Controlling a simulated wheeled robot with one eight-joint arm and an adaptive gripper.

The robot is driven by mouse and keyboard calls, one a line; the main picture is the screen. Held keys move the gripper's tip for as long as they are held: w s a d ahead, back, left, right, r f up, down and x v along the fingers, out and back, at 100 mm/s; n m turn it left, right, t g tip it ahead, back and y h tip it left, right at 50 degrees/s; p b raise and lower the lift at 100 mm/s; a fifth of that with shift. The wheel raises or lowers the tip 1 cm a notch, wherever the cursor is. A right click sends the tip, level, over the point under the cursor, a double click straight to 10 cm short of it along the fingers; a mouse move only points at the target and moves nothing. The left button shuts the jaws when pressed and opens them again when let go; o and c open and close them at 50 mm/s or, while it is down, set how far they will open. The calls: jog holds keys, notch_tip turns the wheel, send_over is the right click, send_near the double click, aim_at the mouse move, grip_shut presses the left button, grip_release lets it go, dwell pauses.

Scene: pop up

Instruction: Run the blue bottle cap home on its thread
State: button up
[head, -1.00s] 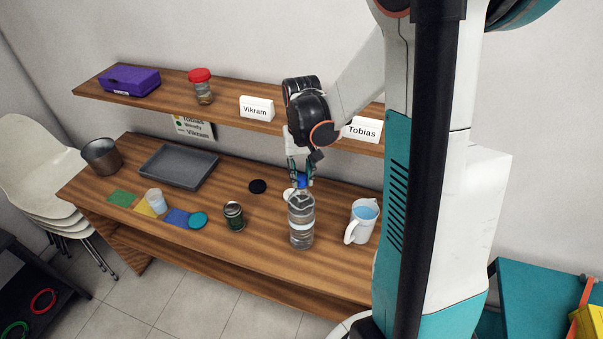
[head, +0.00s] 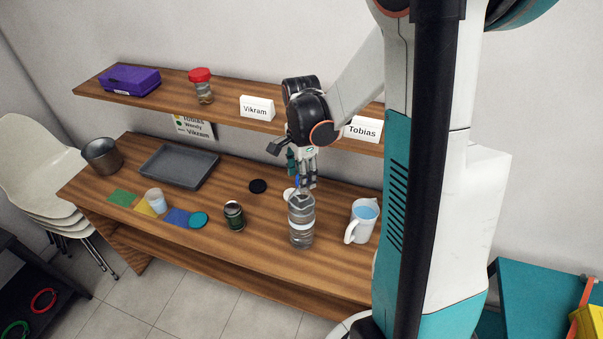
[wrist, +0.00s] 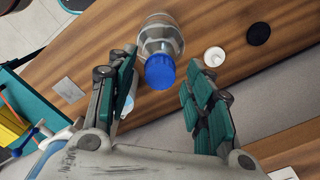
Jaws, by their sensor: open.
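The clear bottle (head: 301,228) stands upright on the wooden table. Its blue cap (wrist: 160,72) sits over the bottle's mouth in the wrist view. My gripper (head: 305,180) is open just above the bottle. In the wrist view its two teal-padded fingers stand apart on either side of the cap, with a gap on each side. The bottle's body (wrist: 162,40) shows beyond the cap.
A white pitcher (head: 362,222) stands close right of the bottle. A dark jar (head: 234,216) stands to the left. A white lid (wrist: 214,56) and a black lid (head: 258,186) lie behind. The shelf (head: 225,99) with name cards runs above the table's back.

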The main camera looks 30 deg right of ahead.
jog(key=shift+r, duration=0.1)
notch_tip(320, 180, up, 12)
dwell(0.5)
